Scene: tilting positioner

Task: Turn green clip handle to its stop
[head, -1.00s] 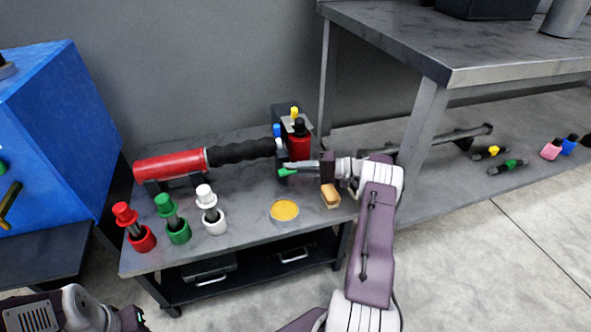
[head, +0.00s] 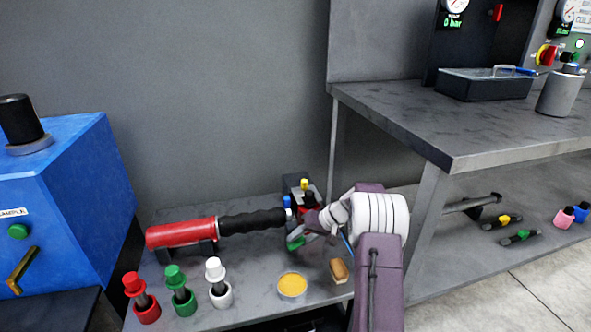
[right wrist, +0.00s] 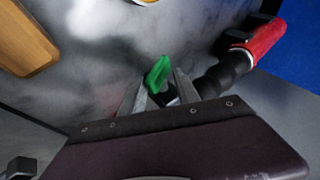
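The green clip handle (head: 296,243) is on the low grey table, beside the black end of the red cylinder. My right gripper (head: 308,228) is at the handle, reaching in from the right. In the right wrist view the green handle (right wrist: 158,73) stands between the two grey fingers of my right gripper (right wrist: 160,86) and sticks out past their tips. The fingers are apart; I cannot tell whether both press on the handle. The clip's body is mostly hidden behind the fingers. My left gripper is out of view.
The red cylinder (head: 180,234) lies on a cradle. Red (head: 133,285), green (head: 175,277) and white (head: 215,270) capped pegs stand in front. A yellow-filled dish (head: 292,284) and a tan block (head: 338,270) are near the gripper. A higher bench (head: 440,125) stands right.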

